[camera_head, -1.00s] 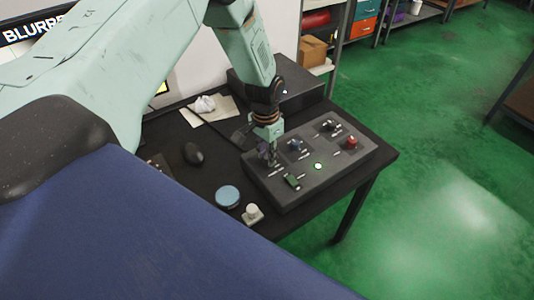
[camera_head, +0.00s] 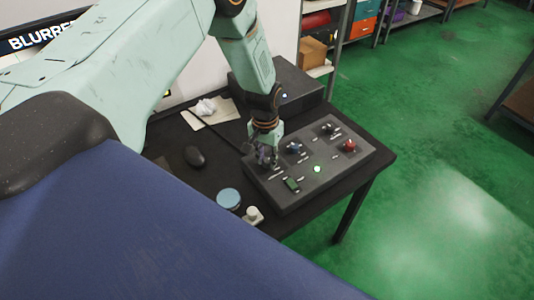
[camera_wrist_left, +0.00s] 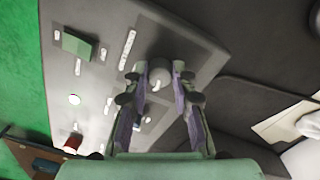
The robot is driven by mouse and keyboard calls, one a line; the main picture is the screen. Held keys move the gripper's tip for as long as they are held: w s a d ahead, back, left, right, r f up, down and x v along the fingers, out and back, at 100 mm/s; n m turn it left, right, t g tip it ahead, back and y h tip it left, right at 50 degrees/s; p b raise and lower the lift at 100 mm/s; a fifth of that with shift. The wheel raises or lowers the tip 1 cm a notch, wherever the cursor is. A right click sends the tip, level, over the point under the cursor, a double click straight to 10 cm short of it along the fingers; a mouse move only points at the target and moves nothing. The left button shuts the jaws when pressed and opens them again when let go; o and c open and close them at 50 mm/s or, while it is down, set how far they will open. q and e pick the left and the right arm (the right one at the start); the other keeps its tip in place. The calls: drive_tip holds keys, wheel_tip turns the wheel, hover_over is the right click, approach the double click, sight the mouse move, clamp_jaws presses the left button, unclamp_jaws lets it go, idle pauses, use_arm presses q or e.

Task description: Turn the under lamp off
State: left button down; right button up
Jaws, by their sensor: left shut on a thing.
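The dark grey control panel (camera_head: 333,165) lies on the black table. It carries a green rectangular switch (camera_head: 292,184), a blue knob (camera_head: 294,147), a black knob (camera_head: 328,128), a red knob (camera_head: 349,145) and a small lit greenish lamp (camera_head: 317,169). My left gripper (camera_head: 265,160) reaches down to the panel's left end. In the left wrist view its fingers (camera_wrist_left: 158,78) are closed around a round grey knob (camera_wrist_left: 159,72). The green switch (camera_wrist_left: 78,45) and red knob (camera_wrist_left: 73,143) also show there. My right gripper is not in view.
A black mouse (camera_head: 194,156), a blue round tin (camera_head: 228,198) and a small white object (camera_head: 252,215) are left of the panel. Crumpled paper (camera_head: 206,106) lies behind, beside a dark box (camera_head: 290,85). Green floor is open to the right.

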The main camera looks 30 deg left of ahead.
sight(267, 162)
use_arm(q)
drive_tip(key=n+p, duration=0.4)
drive_tip(key=n, duration=0.3)
drive_tip(key=shift+s+d+r, duration=0.1)
drive_tip(key=n+p, duration=0.2)
drive_tip(key=n, duration=0.2)
drive_tip(key=shift+n+p, duration=0.3)
drive_tip(key=shift+n, duration=0.1)
drive_tip(key=shift+n+p, duration=0.6)
drive_tip(key=shift+n, duration=0.8)
drive_tip(key=c, duration=1.1)
unclamp_jaws()
wheel_tip(267, 162, up, 12)
